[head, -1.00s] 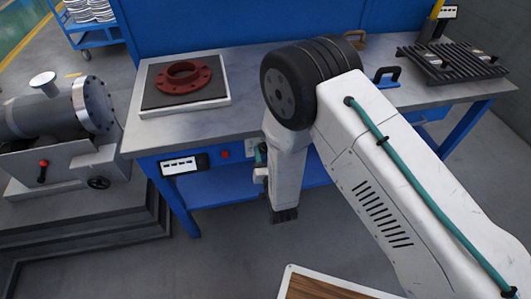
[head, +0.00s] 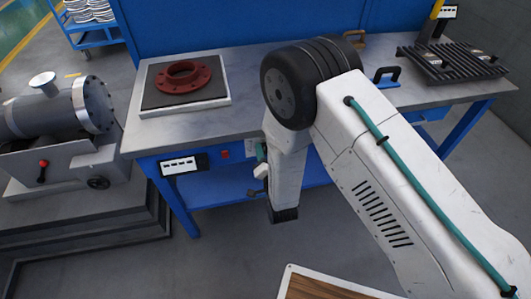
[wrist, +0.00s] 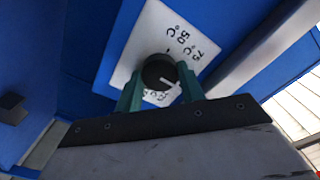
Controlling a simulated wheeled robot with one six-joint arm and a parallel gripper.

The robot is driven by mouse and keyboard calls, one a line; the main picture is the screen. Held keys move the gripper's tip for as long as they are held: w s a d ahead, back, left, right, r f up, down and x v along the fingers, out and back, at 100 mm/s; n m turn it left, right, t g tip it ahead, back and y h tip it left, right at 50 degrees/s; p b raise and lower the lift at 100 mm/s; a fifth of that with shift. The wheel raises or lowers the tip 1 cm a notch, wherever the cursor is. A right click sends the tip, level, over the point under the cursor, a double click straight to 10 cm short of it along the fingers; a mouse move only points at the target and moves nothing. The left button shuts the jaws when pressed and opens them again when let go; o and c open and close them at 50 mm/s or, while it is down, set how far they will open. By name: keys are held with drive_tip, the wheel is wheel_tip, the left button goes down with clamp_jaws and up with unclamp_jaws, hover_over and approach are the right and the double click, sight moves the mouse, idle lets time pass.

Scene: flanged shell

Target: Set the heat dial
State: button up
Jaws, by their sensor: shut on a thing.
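The heat dial (wrist: 157,72) is a round black knob with a white pointer line, on a white plate (wrist: 152,40) in the wrist view. The pointer line runs toward the lower right of the picture. Labels reading 50°C and 75°C show tilted on the plate; another label below the knob is partly hidden. My gripper (wrist: 159,84) has its two teal fingers on either side of the knob, shut on it. In the head view my gripper shows only partly beside my wrist, against the front of the blue bench, and the dial is hidden behind my arm.
The grey bench top (head: 235,100) holds a red flanged part (head: 184,84) on a dark and white pad. The bench front carries a small display (head: 183,164) and a red button (head: 225,154). A grey machine (head: 55,120) stands at left, a black rack (head: 452,62) at right.

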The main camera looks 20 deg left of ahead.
drive_tip(key=shift+d, duration=0.1)
idle(0.3)
drive_tip(key=o, duration=1)
drive_tip(key=shift+c, duration=0.2)
drive_tip(key=v, duration=0.7)
drive_tip(key=shift+s+d, duration=0.2)
drive_tip(key=shift+s, duration=0.1)
